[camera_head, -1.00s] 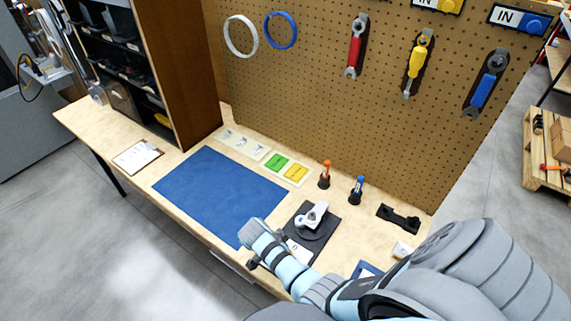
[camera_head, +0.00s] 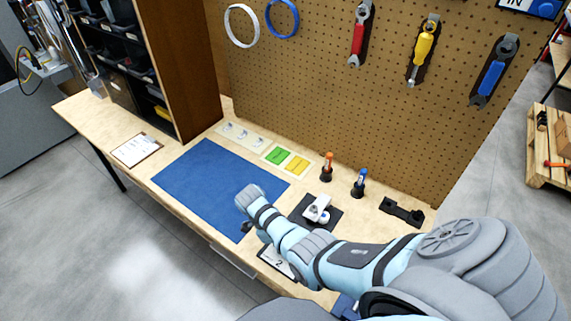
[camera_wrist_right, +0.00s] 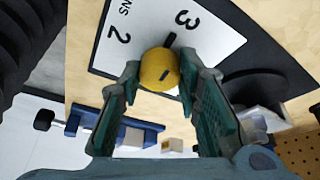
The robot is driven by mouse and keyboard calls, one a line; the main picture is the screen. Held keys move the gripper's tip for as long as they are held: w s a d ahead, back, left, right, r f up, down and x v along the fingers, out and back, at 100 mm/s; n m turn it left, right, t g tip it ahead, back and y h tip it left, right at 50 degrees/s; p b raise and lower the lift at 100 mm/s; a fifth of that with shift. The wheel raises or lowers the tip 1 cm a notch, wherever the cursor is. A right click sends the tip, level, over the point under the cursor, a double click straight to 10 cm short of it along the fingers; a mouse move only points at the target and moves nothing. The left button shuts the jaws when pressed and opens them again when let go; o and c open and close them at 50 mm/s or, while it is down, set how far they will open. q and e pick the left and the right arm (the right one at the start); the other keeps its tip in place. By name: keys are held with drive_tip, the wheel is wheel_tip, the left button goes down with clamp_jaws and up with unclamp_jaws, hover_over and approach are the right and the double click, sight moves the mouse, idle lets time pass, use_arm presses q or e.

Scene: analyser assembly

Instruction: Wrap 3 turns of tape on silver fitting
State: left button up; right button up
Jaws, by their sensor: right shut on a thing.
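In the right wrist view my right gripper (camera_wrist_right: 160,82) is shut on a small round yellow piece (camera_wrist_right: 160,68) with dark slots. It is held over or just above a white card (camera_wrist_right: 122,20) printed with 2 and 3. I cannot tell whether the piece touches the card. The card shows in the head view with a 2 (camera_head: 279,263). A white and silver part (camera_head: 318,208) sits on a black plate (camera_head: 299,215); I cannot tell if it is the silver fitting. My left gripper is not in view.
A blue mat (camera_head: 205,185) lies clear at the left. An orange tool (camera_head: 326,167) and a blue tool (camera_head: 359,183) stand upright at the back. A black holder (camera_head: 402,211) lies at the right. A blue fixture (camera_wrist_right: 120,128) is near the gripper. The pegboard (camera_head: 300,110) bounds the back.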

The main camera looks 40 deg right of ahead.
drive_tip(key=shift+m, duration=0.3)
idle(0.4)
drive_tip(key=o, duration=1.1)
drive_tip(key=shift+o, duration=0.2)
drive_tip(key=v, duration=0.7)
drive_tip(key=shift+r, duration=0.2)
drive_tip(key=shift+w, duration=0.15)
